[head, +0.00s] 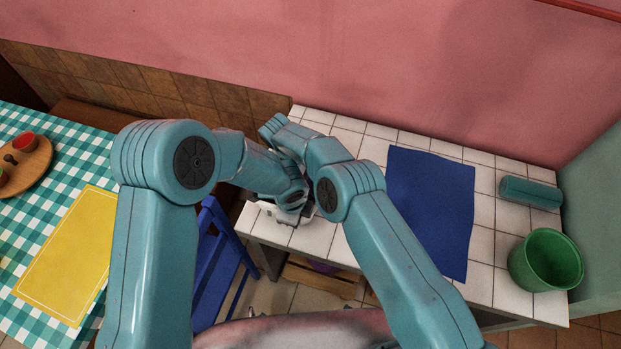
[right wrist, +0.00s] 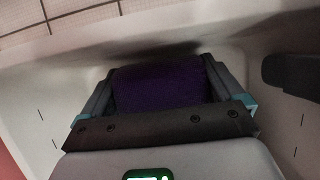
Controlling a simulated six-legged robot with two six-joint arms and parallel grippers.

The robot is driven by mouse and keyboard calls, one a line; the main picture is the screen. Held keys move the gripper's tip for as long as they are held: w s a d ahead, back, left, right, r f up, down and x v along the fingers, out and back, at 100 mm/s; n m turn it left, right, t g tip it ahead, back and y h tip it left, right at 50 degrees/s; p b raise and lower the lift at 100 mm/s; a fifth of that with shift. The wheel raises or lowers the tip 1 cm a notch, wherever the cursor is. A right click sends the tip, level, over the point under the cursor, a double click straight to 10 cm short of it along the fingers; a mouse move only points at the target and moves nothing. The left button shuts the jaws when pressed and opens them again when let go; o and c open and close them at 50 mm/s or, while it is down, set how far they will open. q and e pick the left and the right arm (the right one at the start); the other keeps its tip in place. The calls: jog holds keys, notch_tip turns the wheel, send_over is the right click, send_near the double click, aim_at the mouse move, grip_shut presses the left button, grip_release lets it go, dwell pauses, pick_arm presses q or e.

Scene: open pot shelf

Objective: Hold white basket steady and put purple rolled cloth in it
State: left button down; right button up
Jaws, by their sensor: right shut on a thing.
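My right gripper (right wrist: 158,85) is shut on the purple rolled cloth (right wrist: 155,90), seen in the right wrist view. The cloth lies between its two fingers, inside the white basket. The basket's pale inner wall (right wrist: 35,100) surrounds the gripper on both sides. A dark piece, perhaps a finger of my left gripper, reaches in at the right of that view. In the head view both arms meet at the table's left end and hide most of the basket and the right gripper. My left gripper (head: 290,215) is low at the table's left corner; its fingers are not clear.
The white tiled table (head: 350,130) carries a blue mat (head: 430,210), a teal roll (head: 530,192) and a green bucket (head: 546,260). A wooden crate (head: 320,281) is below. A blue chair (head: 217,265) and checkered table (head: 75,140) with a yellow mat (head: 70,255) stand left.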

jog(key=shift+f, duration=0.4)
jog(key=o, duration=0.7)
jog(key=shift+c, duration=0.2)
jog(key=v, duration=0.7)
jog(key=shift+a+r, duration=0.15)
jog(key=shift+r, duration=0.05)
pick_arm(q)
jog(key=c, duration=1.1)
grip_release()
jog(key=shift+c, duration=0.2)
